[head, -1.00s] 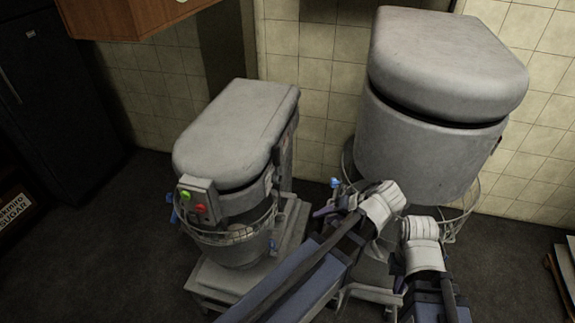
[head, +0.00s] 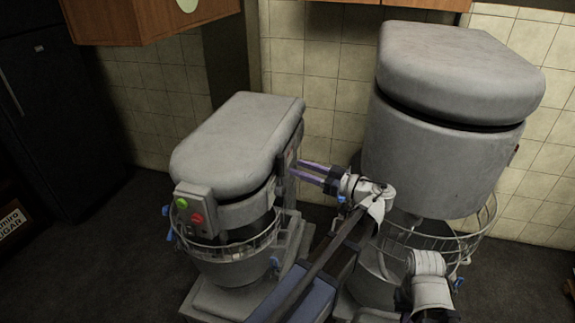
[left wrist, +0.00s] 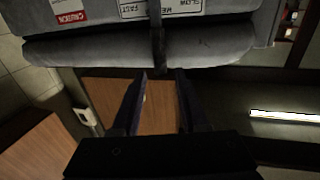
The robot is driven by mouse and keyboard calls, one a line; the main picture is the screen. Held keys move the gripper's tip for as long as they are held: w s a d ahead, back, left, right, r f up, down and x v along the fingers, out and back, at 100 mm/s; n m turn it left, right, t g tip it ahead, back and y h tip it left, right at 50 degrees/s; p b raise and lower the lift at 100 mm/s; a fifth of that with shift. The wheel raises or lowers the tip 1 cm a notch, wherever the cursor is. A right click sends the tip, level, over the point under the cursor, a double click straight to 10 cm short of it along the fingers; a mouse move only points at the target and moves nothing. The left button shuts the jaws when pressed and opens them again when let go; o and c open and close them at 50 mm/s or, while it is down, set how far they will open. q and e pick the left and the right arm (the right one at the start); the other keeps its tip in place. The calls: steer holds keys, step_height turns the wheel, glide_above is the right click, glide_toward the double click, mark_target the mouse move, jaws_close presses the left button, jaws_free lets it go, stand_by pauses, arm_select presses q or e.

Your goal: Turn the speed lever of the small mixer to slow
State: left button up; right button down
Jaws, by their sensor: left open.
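The small mixer (head: 228,148) stands left of centre, a grey machine with a rounded head and a wire bowl guard. In the left wrist view its side panel (left wrist: 105,8) has a label (left wrist: 165,7) reading SLOW, MED, FAST. My right gripper is out of view.
A larger grey mixer (head: 440,160) stands close on the right, leaving a narrow gap for my left arm. A wooden cabinet (head: 155,22) hangs above at the left. A green and a red button (head: 196,219) sit on the small mixer's front box.

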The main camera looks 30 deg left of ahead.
mark_target(280, 177)
arm_select(q)
steer(key=shift+a, duration=2.5)
steer(key=shift+c, duration=0.3)
jaws_close()
